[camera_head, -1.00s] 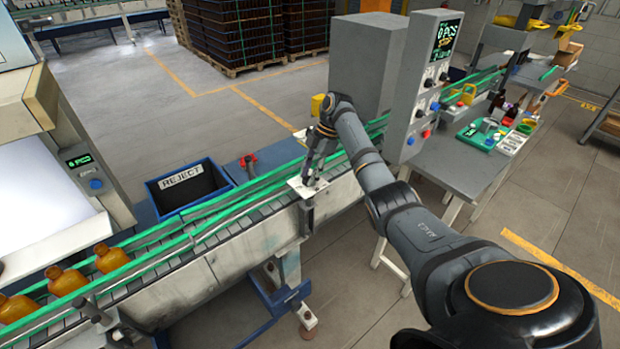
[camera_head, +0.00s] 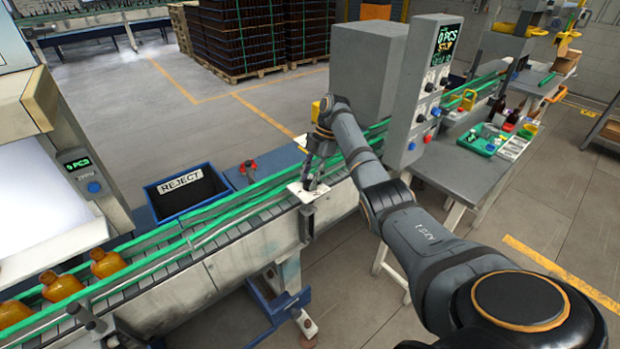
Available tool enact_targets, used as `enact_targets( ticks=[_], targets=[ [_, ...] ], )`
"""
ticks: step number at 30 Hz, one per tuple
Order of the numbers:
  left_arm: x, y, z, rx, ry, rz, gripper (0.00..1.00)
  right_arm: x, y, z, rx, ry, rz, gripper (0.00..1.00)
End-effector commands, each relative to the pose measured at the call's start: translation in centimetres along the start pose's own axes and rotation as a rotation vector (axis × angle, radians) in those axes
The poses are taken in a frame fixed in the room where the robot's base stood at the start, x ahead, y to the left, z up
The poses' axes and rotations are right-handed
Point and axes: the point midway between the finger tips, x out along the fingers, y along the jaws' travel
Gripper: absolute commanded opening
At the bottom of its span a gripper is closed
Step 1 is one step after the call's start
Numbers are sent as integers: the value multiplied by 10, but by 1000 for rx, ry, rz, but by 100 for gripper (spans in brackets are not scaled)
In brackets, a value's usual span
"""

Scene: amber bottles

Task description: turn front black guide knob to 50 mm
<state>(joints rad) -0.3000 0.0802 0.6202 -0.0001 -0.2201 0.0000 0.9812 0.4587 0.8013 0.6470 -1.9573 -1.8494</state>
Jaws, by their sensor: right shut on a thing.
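My right gripper (camera_head: 311,184) points down at a pale scale plate (camera_head: 300,190) on the near side of the conveyor (camera_head: 235,246). It is shut on the front black guide knob, which is mostly hidden by the fingers. The marks on the plate are too small to read. Green guide rails (camera_head: 230,205) run along both sides of the belt. My left gripper does not show.
Amber bottles (camera_head: 105,262) stand on the belt at the left. A dark blue reject bin (camera_head: 187,190) is behind the conveyor, with a red knob (camera_head: 248,165) beside it. A grey control panel (camera_head: 428,85) rises right of my arm.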

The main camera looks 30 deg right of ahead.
Motion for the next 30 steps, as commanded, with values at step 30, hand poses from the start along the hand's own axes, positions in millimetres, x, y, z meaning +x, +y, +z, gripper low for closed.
enact_targets(
  ticks=[30],
  targets=[
    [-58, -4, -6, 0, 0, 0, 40, -4, -6, -3, 634, -3, 264, 56]
  ],
)
